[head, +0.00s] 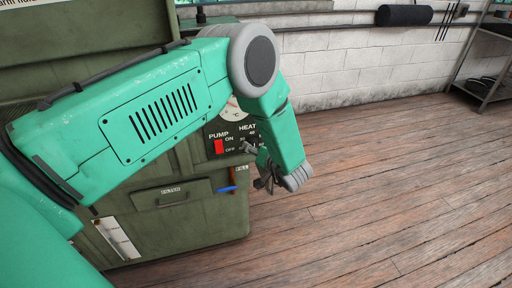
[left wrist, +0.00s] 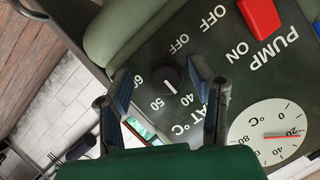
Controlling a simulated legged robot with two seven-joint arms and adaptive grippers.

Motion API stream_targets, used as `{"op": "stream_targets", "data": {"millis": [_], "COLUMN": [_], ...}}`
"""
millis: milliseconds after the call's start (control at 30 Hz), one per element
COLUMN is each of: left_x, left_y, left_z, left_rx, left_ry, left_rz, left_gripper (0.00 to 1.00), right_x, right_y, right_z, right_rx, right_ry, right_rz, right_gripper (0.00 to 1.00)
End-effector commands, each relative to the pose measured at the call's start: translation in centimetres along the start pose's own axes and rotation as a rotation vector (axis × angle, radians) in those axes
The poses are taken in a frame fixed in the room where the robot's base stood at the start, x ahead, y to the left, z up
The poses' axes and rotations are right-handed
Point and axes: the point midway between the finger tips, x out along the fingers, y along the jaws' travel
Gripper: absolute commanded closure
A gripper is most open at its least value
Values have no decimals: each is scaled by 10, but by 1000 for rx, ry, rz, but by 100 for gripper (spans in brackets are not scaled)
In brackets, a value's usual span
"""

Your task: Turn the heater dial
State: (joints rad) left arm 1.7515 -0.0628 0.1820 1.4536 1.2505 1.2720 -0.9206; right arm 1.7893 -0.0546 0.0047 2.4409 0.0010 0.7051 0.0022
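The heater dial (left wrist: 171,78) is a small round black knob with a white mark on a dark panel, ringed by OFF, 40, 50 and 60. My left gripper (left wrist: 159,76) is open, with one finger on each side of the dial in the left wrist view. I cannot tell whether the fingers touch it. In the head view my left gripper (head: 262,168) is at the panel's right edge, and the dial is mostly hidden behind it. My right gripper is not in view.
A red pump switch (head: 219,147) sits left of the heater dial; it also shows in the left wrist view (left wrist: 260,16). A white temperature gauge (left wrist: 268,134) has its red needle near 20. Below are a blue-handled valve (head: 227,189) and a drawer (head: 172,194). Wooden floor to the right is clear.

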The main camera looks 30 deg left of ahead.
Motion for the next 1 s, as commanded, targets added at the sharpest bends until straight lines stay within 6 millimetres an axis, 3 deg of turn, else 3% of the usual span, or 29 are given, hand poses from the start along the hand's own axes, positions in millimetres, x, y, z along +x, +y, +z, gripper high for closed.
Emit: {"op": "stream_targets", "data": {"millis": [367,800,1000], "left_x": [-8,-93,-114], "left_y": [-2,0,1], "left_z": [-5,-3,-3], "left_rx": [-6,-3,-3], "left_ry": [8,7,6], "left_rz": [-3,-2,-3], "left_gripper": [51,51,51], "right_x": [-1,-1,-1], "right_y": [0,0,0], "right_z": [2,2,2], "right_rx": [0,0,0], "right_ry": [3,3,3], "right_rz": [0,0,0], "right_gripper": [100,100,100]}}
